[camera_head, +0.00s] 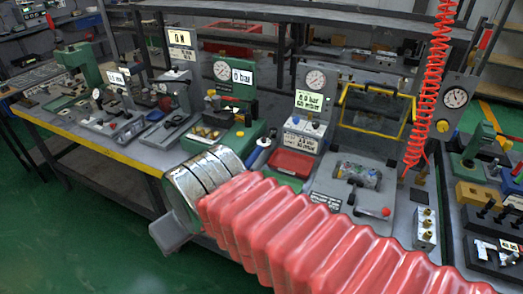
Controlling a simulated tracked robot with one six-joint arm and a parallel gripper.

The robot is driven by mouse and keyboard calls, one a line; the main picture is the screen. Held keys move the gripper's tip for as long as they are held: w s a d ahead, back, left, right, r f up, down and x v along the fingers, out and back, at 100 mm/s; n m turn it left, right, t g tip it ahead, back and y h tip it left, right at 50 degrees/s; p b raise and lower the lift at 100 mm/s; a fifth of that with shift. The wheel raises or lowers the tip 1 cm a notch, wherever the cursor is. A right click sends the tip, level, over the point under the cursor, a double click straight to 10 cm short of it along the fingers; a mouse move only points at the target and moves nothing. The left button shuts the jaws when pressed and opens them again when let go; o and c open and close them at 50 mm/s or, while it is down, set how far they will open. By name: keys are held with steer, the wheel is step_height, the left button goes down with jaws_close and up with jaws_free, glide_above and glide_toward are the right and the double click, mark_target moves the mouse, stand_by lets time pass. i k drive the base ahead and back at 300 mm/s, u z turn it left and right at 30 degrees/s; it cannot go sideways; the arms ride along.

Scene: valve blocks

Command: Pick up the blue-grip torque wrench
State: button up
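My arm, in a red ribbed sleeve, reaches in from the lower right and ends in silver bands. At its end, my gripper (172,225) shows only as a grey part beside a green rim, in front of the bench edge. Its fingertips cannot be made out, and I see nothing held. A small blue-and-white tool-like thing (261,150) lies just behind the arm's end, left of a red tray. It may be the blue-grip torque wrench, but it is too small and partly hidden to be sure.
The bench (135,156) has a yellow front edge and is crowded with gauge stands and blocks. A red tray (291,164) and a yellow-framed clear guard (376,108) stand mid-bench. A red coiled hose (432,75) hangs at right. Green floor is free at lower left.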

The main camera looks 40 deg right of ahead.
mark_target(273, 132)
steer(key=z, duration=0.55)
steer(key=i, duration=1)
steer(key=z, duration=0.05)
